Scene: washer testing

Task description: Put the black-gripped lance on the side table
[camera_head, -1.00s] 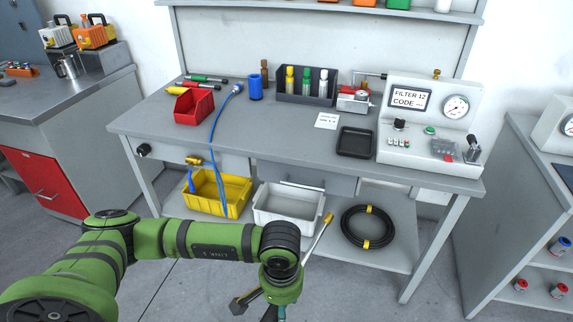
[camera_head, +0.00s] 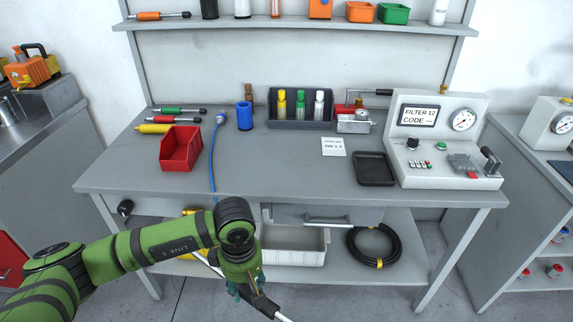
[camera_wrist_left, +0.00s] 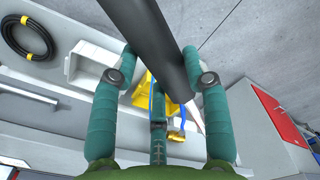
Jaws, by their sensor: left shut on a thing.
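My left gripper (camera_head: 248,288) hangs in front of the workbench at the bottom of the head view. It is shut on the black-gripped lance (camera_head: 263,304), whose dark grip and pale metal rod show beside the fingers. In the left wrist view the lance's thick dark grip (camera_wrist_left: 150,35) runs between the teal fingers of my left gripper (camera_wrist_left: 156,75). The lance's ends are partly hidden or out of frame. A grey side table (camera_head: 508,165) stands at the right, partly cut off. My right gripper is not in view.
The workbench (camera_head: 290,180) holds a red bin (camera_head: 181,149), a black tray (camera_head: 375,169) and a test unit (camera_head: 445,140). Its front middle is clear. A white bin (camera_head: 297,246) and a coiled black hose (camera_head: 374,246) sit on the lower shelf. A steel counter (camera_head: 60,130) is at left.

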